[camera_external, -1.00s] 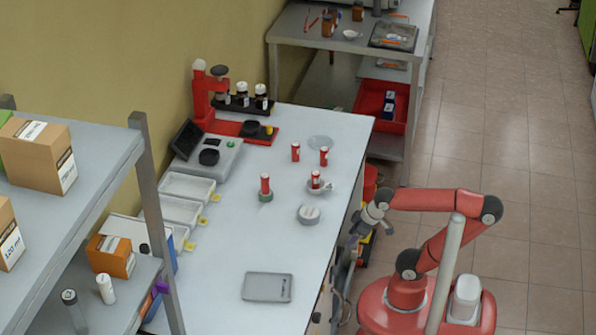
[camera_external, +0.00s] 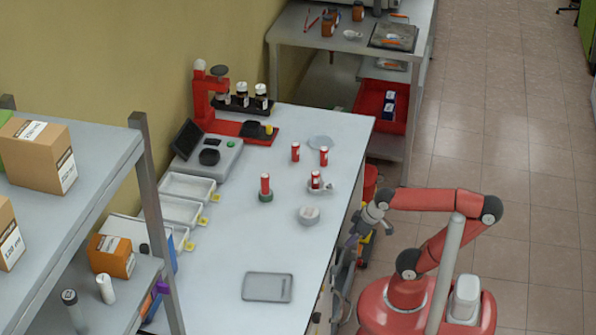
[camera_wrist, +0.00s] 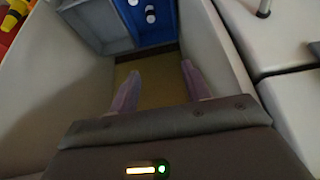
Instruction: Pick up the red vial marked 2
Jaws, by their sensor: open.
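Several red vials with white labels stand on the white table, and I cannot read a number on any of them. Two vials stand near the back, one left (camera_external: 295,152) and one right (camera_external: 323,156). One vial (camera_external: 265,184) stands on a small green base, and another vial (camera_external: 315,179) stands in or on a small pale dish. My gripper (camera_external: 350,243) is beyond the table's right edge, apart from all of these vials. In the wrist view my gripper (camera_wrist: 160,75) is open with nothing between its fingers, and no red vial is recognisable there.
A grey round item (camera_external: 308,215) and a grey tray (camera_external: 267,287) lie on the table (camera_external: 225,265). A red stand (camera_external: 203,100), a grey device (camera_external: 207,155) and white trays (camera_external: 188,187) line the left side. In the wrist view pale walls surround a blue container (camera_wrist: 150,35).

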